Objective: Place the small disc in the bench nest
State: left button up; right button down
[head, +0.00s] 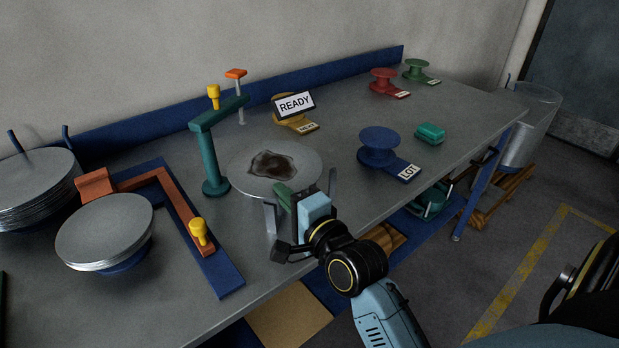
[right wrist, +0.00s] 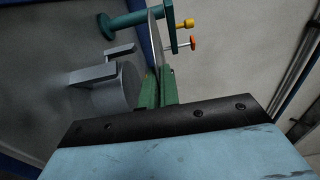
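A thin grey disc (head: 245,168) with a dark brown patch is level above the bench, right of the teal post. My right gripper (head: 284,196) is at its near edge; in the right wrist view the green fingers (right wrist: 157,92) close on both sides of the disc (right wrist: 157,45), seen edge-on. A grey round stand with prongs (right wrist: 118,85) is beside the disc in that view and looks like the nest. Grey prongs (head: 270,217) also show below the disc's near edge in the head view. The disc hides the rest; I cannot tell whether they touch. My left gripper is out of view.
Disc stacks (head: 105,228) and (head: 30,185) stand at the left by an orange and blue corner frame (head: 175,200). The teal post (head: 212,160) with a yellow knob is close to the disc. Yellow, blue (head: 379,142), red and green spools stand right; a READY sign (head: 295,104) shows.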

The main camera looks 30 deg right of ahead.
aim_at(305, 183)
jog(key=shift+y, duration=0.3)
jog(key=d+r, duration=0.1)
jog(key=w+d+r+b, duration=0.1)
jog(key=d, duration=0.1)
jog(key=w+d+r, duration=0.1)
jog(key=d, duration=0.1)
jog(key=shift+w+d+r, duration=0.1)
jog(key=shift+d+r, duration=0.05)
jog(key=shift+d, duration=0.05)
jog(key=shift+w+d+b, duration=0.1)
jog(key=shift+d+b, duration=0.15)
jog(key=shift+b, duration=0.2)
notch_tip(305, 183, down, 5)
jog(key=shift+r+b, duration=0.15)
jog(key=shift+b, duration=0.5)
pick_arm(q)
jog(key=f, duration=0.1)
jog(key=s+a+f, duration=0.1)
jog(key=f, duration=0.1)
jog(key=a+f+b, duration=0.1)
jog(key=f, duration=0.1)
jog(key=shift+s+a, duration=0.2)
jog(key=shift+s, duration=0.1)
pick_arm(e)
notch_tip(305, 183, down, 5)
jog(key=shift+w+r, duration=0.1)
jog(key=shift+r, duration=0.1)
